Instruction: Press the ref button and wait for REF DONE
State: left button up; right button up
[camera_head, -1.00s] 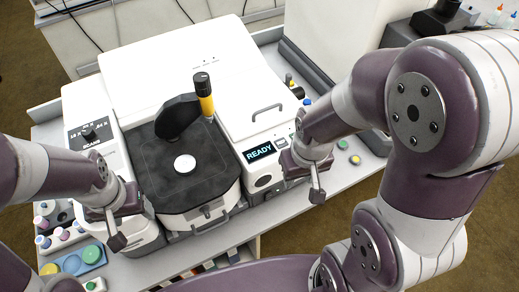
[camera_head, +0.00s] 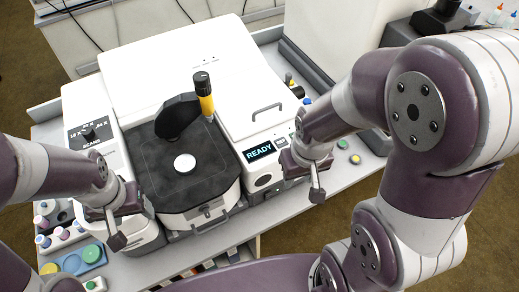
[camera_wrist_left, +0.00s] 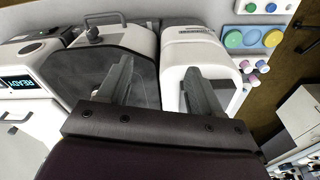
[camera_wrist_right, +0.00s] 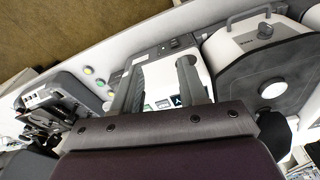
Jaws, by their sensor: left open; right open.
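The white infrared microscope (camera_head: 150,65) stands on the bench. Its front display (camera_head: 259,151) reads READY in light letters on black, and it also shows in the left wrist view (camera_wrist_left: 17,83). A small light button (camera_head: 281,142) sits just right of the display; its label is too small to read. My right gripper (camera_head: 316,194) is open and empty, in front of and to the right of this panel; its fingers (camera_wrist_right: 160,65) frame the panel in the right wrist view. My left gripper (camera_head: 117,240) is open and empty in front of the SCAN8-side housing, left of the stage.
A blue tray (camera_head: 75,262) with coloured lids lies at lower left. Small green and yellow caps (camera_head: 342,144) lie right of the instrument.

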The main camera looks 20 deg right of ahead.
dwell(0.3)
grip_shut()
dwell(1.6)
